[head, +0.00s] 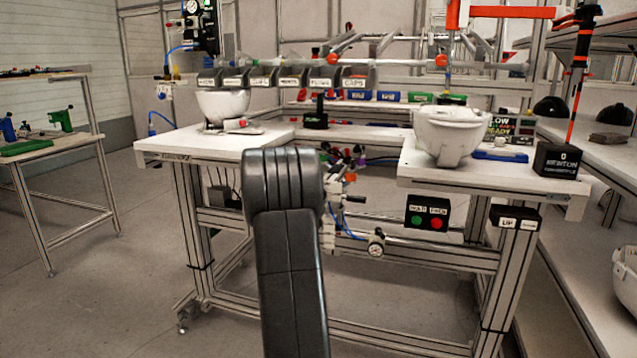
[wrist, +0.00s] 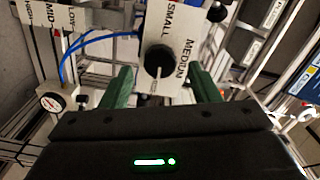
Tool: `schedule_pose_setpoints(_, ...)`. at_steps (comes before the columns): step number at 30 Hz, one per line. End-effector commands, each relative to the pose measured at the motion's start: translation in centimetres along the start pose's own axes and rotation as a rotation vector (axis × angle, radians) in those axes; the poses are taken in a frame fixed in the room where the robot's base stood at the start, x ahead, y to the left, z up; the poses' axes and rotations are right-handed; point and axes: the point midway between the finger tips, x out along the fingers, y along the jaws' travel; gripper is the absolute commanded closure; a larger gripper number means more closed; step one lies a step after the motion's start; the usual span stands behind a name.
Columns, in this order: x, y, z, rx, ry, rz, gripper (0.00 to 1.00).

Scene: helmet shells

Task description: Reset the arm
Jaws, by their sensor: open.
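My arm rises in the middle of the head view, in front of the workbench, and hides what lies straight behind it. My gripper (wrist: 159,88) shows in the wrist view. Its two green fingers stand wide apart with nothing between them. Beyond the fingers is a white plate (wrist: 172,32) marked SMALL and MEDIUM with a black knob (wrist: 159,59). I cannot tell how far it is from the fingertips. The gripper itself is hidden behind my arm in the head view.
The white workbench (head: 180,142) holds a white helmet shell (head: 222,104) at left and another (head: 448,135) at right. A black box (head: 557,160) stands at the right corner. A gauge (head: 376,243) and button box (head: 427,213) hang below. Grey floor (head: 100,300) is clear at left.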

Motion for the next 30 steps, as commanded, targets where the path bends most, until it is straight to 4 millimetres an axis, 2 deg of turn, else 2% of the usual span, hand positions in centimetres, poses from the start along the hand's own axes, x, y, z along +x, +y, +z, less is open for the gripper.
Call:
schedule_pose_setpoints(9,-6.2,-0.2,0.0,-0.001,-0.002,-0.001,0.45)
schedule_pose_setpoints(18,-11.5,-0.1,0.0,-0.001,-0.002,-0.001,0.45)
schedule_pose_setpoints(30,-3.6,0.2,-0.1,0.000,0.002,0.000,0.45)
